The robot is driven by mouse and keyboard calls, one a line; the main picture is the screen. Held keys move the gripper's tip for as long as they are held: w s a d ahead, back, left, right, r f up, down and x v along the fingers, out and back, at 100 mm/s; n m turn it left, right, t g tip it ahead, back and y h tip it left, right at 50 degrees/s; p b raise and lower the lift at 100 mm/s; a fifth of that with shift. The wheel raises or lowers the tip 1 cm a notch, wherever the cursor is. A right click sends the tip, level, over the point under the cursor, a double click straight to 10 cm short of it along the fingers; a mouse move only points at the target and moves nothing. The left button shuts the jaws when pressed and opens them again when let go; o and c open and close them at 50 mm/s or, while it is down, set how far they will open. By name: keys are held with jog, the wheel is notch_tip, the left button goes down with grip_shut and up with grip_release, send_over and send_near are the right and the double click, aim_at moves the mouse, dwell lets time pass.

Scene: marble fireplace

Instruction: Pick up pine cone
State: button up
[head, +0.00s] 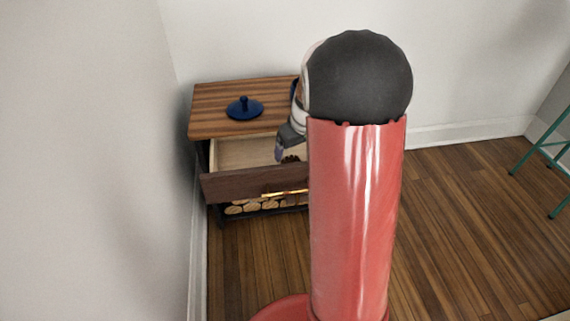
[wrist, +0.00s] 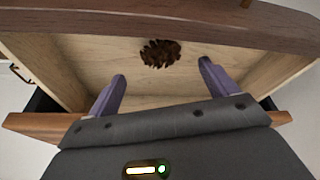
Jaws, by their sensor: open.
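The pine cone (wrist: 160,53) is brown and lies on the pale wooden floor of an open drawer (wrist: 105,58). In the wrist view it sits ahead of my gripper (wrist: 162,82), roughly between the lines of its two purple fingers and beyond their tips. The fingers are wide apart with nothing between them. In the head view the pine cone (head: 290,159) shows as a small dark shape in the drawer (head: 240,152), just right of my gripper (head: 279,154). My own arm hides the right part of the drawer there.
The drawer belongs to a wooden cabinet (head: 215,120) standing by the left wall. A blue lidded dish or lid (head: 244,108) is on its top. Cut logs (head: 250,206) lie below the drawer. A green stool (head: 545,155) stands far right. The wooden floor (head: 460,220) at right is clear.

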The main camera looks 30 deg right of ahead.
aim_at(291, 158)
jog(key=b+x, duration=0.1)
jog(key=x, duration=0.5)
jog(key=shift+a, duration=0.1)
jog(key=c, duration=1)
jog(key=shift+c, duration=0.2)
